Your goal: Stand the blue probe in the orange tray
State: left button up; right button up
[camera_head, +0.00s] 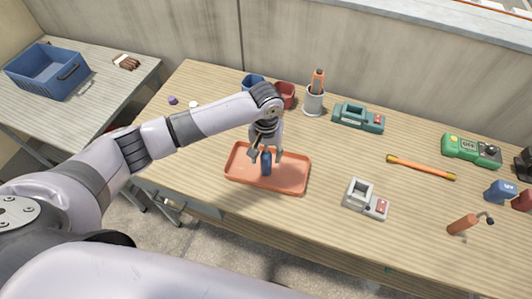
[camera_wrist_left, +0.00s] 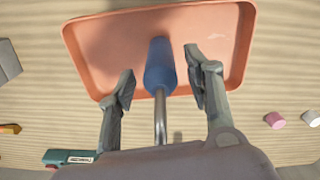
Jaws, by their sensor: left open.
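The orange tray (camera_head: 295,178) lies on the wooden bench and also fills the upper part of the left wrist view (camera_wrist_left: 100,55). The blue probe (camera_head: 266,165) stands in the tray, seemingly upright, with its blue handle down. In the left wrist view its blue handle (camera_wrist_left: 160,66) rests over the tray floor and its metal rod points toward my palm. My left gripper (camera_head: 266,154) is above the tray with its fingers open on both sides of the probe. The left wrist view shows gaps between the handle and both fingertips (camera_wrist_left: 160,84). My right gripper is not in view.
Behind the tray stand a blue cup (camera_head: 252,82), a red cup (camera_head: 285,94) and a grey holder (camera_head: 314,102) with an orange-handled tool. A grey device (camera_head: 366,199) sits right of the tray. A green device (camera_head: 358,118) and an orange rod (camera_head: 421,167) lie farther right.

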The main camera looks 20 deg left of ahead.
pick_arm(q)
jog(key=shift+r, duration=0.45)
notch_tip(320, 180, up, 11)
jog(key=shift+r+b, duration=0.2)
jog(key=shift+b, duration=0.35)
